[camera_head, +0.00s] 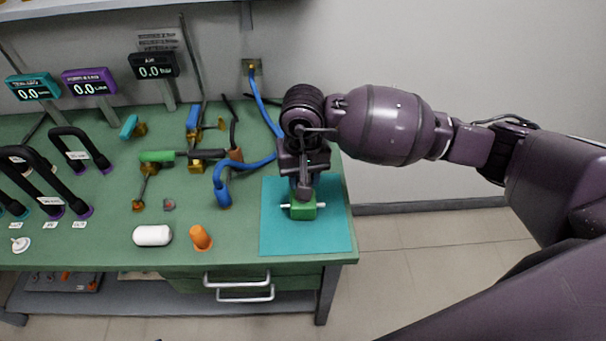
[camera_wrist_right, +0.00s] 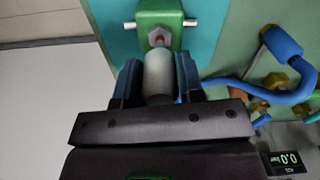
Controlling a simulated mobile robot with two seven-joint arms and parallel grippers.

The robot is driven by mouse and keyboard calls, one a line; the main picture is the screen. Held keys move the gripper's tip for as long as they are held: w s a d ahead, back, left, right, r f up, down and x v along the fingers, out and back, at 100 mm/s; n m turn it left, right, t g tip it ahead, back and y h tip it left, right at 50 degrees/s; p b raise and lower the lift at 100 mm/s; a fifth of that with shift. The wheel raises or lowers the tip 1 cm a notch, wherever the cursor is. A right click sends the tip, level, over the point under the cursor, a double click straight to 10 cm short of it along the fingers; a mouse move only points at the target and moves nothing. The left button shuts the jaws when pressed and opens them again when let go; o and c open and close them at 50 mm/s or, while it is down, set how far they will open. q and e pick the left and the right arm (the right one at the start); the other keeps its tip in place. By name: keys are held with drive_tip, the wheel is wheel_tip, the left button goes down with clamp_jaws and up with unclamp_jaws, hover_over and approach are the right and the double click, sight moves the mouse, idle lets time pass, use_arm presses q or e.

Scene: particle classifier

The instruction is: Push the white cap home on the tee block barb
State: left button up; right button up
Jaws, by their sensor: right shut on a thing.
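The green tee block (camera_head: 303,211) sits on the teal mat (camera_head: 280,238), with pale barbs sticking out on its left and right. In the right wrist view the tee block (camera_wrist_right: 161,14) has a third, reddish barb (camera_wrist_right: 157,39) facing my gripper. My right gripper (camera_wrist_right: 159,65) is shut on the white cap (camera_wrist_right: 159,78), a pale cylinder lined up with that barb. The cap's far end is at the barb; I cannot tell how far it is on. In the head view my right gripper (camera_head: 302,180) hangs just behind the block and hides the cap. My left gripper is out of view.
A blue hose (camera_head: 246,166) curves close to the left of my right gripper. An orange piece (camera_head: 200,238) and a white capsule-shaped piece (camera_head: 152,235) lie at the front of the green bench. Valves and displays stand farther left. The mat's front is clear.

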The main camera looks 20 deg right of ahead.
use_arm(q)
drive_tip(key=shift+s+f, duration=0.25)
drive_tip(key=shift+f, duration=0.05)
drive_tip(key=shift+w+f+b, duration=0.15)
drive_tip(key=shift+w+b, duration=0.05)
drive_tip(key=shift+b, duration=0.1)
idle(0.6)
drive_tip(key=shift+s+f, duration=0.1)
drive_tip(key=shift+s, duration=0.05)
idle(0.3)
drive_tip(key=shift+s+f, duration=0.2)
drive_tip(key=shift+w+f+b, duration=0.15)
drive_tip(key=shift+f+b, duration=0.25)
drive_tip(key=shift+b, duration=0.1)
use_arm(e)
drive_tip(key=shift+f, duration=0.55)
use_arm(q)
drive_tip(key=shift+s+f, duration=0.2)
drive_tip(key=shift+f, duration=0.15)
use_arm(e)
drive_tip(key=shift+f, duration=0.3)
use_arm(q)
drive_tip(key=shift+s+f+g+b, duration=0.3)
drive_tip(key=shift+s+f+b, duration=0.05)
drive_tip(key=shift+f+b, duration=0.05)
use_arm(e)
drive_tip(key=shift+f, duration=0.3)
